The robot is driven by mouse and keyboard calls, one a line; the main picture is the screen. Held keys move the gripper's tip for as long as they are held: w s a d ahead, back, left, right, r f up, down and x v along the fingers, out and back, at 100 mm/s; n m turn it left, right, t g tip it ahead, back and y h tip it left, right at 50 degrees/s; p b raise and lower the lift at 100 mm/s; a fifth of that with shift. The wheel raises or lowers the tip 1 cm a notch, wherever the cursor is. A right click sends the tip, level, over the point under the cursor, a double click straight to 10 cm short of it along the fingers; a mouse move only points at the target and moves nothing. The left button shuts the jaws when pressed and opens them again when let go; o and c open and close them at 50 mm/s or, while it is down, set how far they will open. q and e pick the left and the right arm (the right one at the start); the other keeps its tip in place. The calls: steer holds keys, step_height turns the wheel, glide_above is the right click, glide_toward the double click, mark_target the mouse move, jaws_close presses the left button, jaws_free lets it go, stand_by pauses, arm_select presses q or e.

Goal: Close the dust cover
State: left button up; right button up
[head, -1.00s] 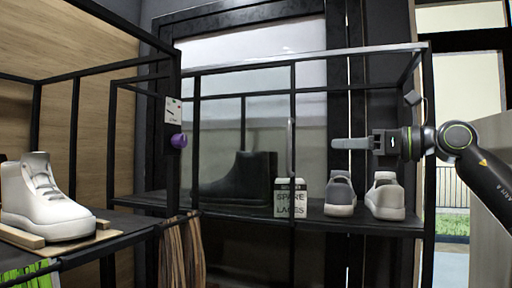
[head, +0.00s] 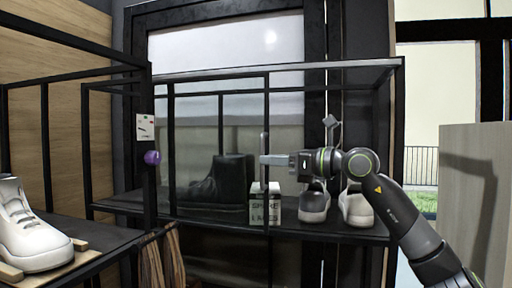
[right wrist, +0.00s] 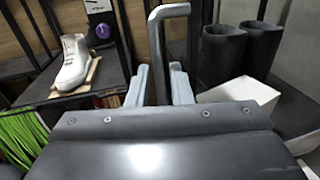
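The dust cover (head: 243,135) is a clear, dark-framed panel over the left part of the shelf unit, with the right part uncovered. Its upright grey handle (head: 264,140) is on the panel's right edge. My right gripper (head: 266,160) is at the lower part of the handle. In the right wrist view the hooked handle (right wrist: 157,50) rises between the fingers of my right gripper (right wrist: 160,86). The fingers stand apart, with visible gaps beside the handle. My left gripper is not in view.
Dark boots (head: 232,178) stand behind the cover. A white spare laces box (head: 264,205) and grey-white sneakers (head: 314,203) stand to the right on the shelf. A white shoe (head: 28,235) is on the left rack, near a purple knob (head: 152,157).

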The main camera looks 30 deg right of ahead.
mark_target(255, 159)
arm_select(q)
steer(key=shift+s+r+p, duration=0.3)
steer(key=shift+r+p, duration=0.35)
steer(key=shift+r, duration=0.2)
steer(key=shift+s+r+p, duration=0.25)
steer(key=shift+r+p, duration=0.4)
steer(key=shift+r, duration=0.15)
arm_select(e)
steer(key=shift+x, duration=2.55)
jaws_close()
